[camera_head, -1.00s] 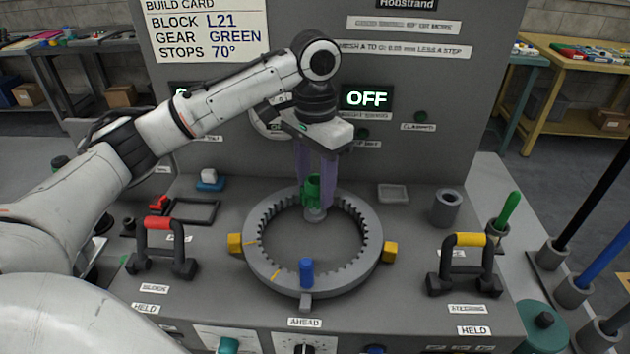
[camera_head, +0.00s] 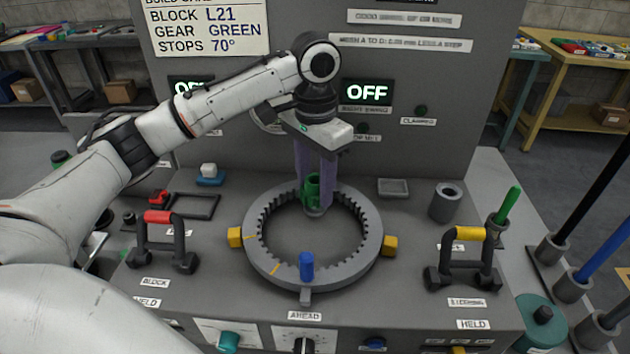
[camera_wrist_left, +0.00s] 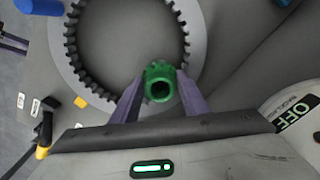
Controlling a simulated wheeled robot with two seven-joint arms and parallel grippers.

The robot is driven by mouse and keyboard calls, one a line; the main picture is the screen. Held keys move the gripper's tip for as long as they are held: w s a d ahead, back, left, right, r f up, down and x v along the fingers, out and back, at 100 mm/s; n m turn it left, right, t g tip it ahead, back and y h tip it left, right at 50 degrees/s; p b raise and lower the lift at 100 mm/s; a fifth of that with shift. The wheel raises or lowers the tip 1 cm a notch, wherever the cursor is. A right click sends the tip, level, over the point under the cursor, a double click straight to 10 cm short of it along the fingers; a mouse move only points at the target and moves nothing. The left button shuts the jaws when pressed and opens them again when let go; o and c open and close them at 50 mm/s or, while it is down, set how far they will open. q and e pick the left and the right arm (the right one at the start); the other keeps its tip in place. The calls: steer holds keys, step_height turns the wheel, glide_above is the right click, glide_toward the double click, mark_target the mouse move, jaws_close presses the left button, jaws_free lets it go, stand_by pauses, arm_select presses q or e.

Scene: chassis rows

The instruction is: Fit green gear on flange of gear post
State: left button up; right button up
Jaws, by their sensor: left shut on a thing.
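The green gear (camera_head: 312,187) is held between the purple fingers of my left gripper (camera_head: 316,190), at the far inner edge of the grey toothed ring. Below the gear, a pale round piece (camera_head: 315,211), perhaps the gear post's flange, shows partly. The gear and fingers hide most of it, and I cannot tell whether the gear touches it. My right gripper is not in view.
The grey toothed ring (camera_head: 262,268) carries a blue peg (camera_head: 307,266) at the front and yellow blocks at its sides. A red-topped handle (camera_head: 159,217) stands left and a yellow-topped handle (camera_head: 470,234) right. A grey cup (camera_head: 446,202) stands behind right. A panel rises behind.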

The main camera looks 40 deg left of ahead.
arm_select(q)
steer(key=shift+f, duration=0.25)
steer(key=o, duration=1.3)
steer(key=shift+s+d, duration=0.1)
steer(key=shift+f, duration=0.15)
steer(key=shift+r, duration=5.4)
